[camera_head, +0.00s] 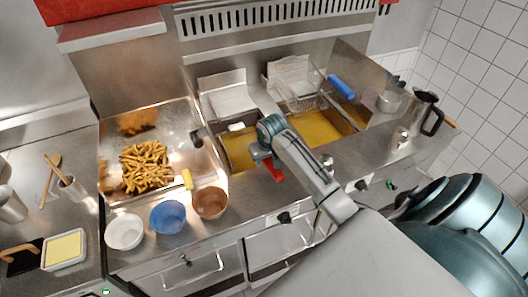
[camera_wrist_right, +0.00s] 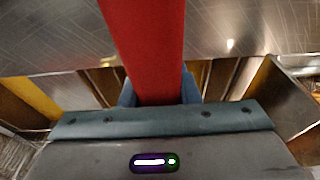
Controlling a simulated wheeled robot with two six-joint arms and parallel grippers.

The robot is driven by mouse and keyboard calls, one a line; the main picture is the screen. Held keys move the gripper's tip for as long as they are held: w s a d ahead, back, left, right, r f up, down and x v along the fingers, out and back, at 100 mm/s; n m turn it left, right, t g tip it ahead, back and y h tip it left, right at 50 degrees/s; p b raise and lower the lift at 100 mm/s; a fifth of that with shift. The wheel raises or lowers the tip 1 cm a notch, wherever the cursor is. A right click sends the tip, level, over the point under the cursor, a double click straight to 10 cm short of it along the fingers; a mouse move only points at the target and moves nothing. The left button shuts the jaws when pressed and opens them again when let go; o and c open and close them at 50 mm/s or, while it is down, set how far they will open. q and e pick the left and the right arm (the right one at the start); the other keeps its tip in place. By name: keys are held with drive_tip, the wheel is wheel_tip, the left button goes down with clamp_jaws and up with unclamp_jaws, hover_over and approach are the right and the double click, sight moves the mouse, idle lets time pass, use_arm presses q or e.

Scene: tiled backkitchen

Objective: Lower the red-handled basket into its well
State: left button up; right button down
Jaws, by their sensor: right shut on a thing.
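My right gripper (camera_head: 267,157) is shut on the red handle (camera_head: 274,171), just over the front edge of the left fryer well (camera_head: 240,150). In the right wrist view, the red handle (camera_wrist_right: 145,45) runs up from between the blue fingers (camera_wrist_right: 160,97). The basket body is mostly hidden behind my arm, so I cannot tell its height or whether it sits inside the well. Yellow-brown oil shows in the left well. My left gripper is out of view.
A second wire basket (camera_head: 298,97) with a blue handle (camera_head: 341,87) stands over the right well (camera_head: 325,128). Fries (camera_head: 145,166) lie in a steel tray on the left. Bowls (camera_head: 168,217) line the front counter.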

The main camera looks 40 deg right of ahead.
drive_tip(key=shift+f, duration=0.45)
idle(0.5)
drive_tip(key=c, duration=1)
unclamp_jaws()
drive_tip(key=b+v, duration=0.2)
drive_tip(key=v, duration=0.7)
drive_tip(key=shift+r, duration=0.3)
drive_tip(key=shift+s+r+b, duration=0.25)
drive_tip(key=shift+r+b, duration=0.05)
drive_tip(key=shift+r, duration=0.3)
